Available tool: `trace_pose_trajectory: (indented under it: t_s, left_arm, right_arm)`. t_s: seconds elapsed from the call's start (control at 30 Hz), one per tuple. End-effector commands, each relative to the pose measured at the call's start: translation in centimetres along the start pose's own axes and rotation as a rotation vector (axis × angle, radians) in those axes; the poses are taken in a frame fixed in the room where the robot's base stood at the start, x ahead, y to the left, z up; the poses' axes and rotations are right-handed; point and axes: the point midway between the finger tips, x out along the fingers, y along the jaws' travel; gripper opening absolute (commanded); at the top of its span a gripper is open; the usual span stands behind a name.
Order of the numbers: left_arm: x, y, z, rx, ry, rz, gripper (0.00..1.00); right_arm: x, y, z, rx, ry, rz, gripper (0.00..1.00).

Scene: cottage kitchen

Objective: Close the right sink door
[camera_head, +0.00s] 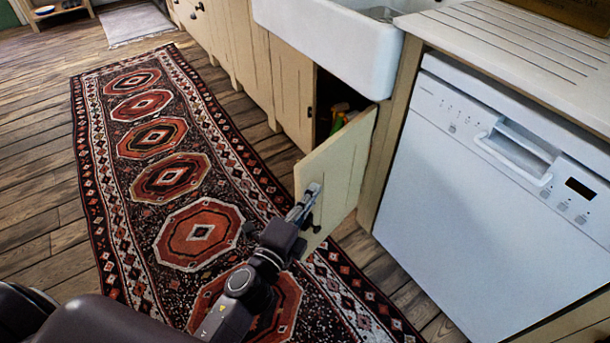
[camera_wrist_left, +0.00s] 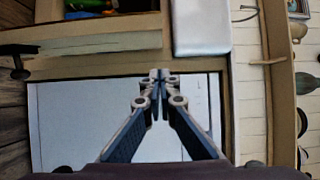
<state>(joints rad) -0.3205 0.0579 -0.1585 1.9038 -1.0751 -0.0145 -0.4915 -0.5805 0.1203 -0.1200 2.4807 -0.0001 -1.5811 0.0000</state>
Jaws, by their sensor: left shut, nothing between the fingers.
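The right sink door (camera_head: 345,172) is a cream wooden panel. It stands open, swung out from the cabinet under the white sink, with its right edge by the dishwasher. In the left wrist view the door (camera_wrist_left: 95,47) shows nearly edge-on at the upper left, with a dark knob (camera_wrist_left: 18,74). My left gripper (camera_head: 313,188) is shut and empty. In the head view it overlaps the door's free side; I cannot tell whether it touches. Its closed fingertips (camera_wrist_left: 158,76) also show in the left wrist view. My right gripper is not in view.
The white sink (camera_head: 335,45) overhangs the dark cabinet opening, where green and yellow items (camera_head: 341,113) stand. A white dishwasher (camera_head: 480,190) is right of the door. The left sink door (camera_head: 292,92) is shut. A patterned rug (camera_head: 165,140) covers the clear floor at left.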

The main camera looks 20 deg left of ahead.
Motion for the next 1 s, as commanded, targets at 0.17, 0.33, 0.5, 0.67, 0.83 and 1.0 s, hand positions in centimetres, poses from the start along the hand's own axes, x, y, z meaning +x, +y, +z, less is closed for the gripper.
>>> trace_pose_trajectory:
  t_s: [0.17,0.33,0.5,0.67,0.83,1.0]
  left_arm:
    - [3.2,-0.1,0.0,0.003,0.001,-0.002,0.00]
    - [3.7,0.1,2.6,0.004,0.000,0.002,0.00]
    - [4.0,0.0,3.8,0.001,-0.001,0.001,0.00]
    - [4.0,0.0,3.9,0.000,0.000,0.001,0.00]
    - [4.0,0.0,3.9,0.000,0.000,0.001,0.00]
    - [4.0,0.1,4.1,0.001,0.005,0.001,0.00]
  right_arm:
    - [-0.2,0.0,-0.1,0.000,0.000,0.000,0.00]
    - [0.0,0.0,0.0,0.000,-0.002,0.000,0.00]
    - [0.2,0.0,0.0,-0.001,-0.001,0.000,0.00]
    - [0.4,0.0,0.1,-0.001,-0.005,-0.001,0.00]
    - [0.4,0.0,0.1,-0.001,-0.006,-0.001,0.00]
    - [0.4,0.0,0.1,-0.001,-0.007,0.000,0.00]
